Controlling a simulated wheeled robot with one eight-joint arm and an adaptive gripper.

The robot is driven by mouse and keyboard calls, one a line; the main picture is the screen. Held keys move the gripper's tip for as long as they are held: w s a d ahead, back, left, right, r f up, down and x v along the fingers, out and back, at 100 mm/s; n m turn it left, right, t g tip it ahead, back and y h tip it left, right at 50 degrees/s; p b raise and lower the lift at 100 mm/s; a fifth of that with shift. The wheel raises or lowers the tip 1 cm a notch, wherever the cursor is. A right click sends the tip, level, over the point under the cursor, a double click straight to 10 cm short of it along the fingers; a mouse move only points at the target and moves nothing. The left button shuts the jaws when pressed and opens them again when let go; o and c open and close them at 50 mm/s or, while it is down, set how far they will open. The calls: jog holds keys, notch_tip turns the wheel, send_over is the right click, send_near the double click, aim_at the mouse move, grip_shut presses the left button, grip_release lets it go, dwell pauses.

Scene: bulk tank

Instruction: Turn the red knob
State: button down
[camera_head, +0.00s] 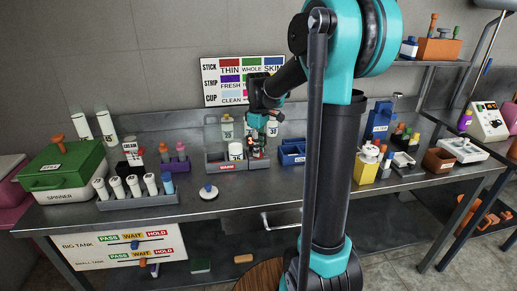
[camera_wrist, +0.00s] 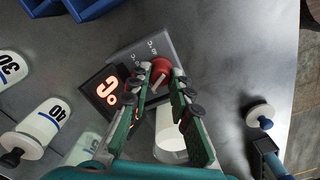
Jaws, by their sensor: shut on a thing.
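The red knob (camera_wrist: 161,68) sits on top of a dark box (camera_wrist: 148,45) with temperature markings in the wrist view. The fingers partly cover the knob and the box. In the head view my gripper (camera_head: 257,148) points down at the middle of the bench, and the knob cannot be made out there.
A white cup (camera_wrist: 170,138) stands close below the fingers in the wrist view. White bottles marked 30 (camera_wrist: 10,68) and 40 (camera_wrist: 42,122) are to the left. Blue holders (camera_head: 292,152) stand just right of my gripper in the head view. The bench front (camera_head: 235,200) is mostly clear.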

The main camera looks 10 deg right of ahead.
jog(key=n, duration=1.2)
dwell(0.5)
jog(key=c, duration=1.6)
grip_release()
jog(key=shift+c, duration=0.2)
notch_tip(320, 180, up, 12)
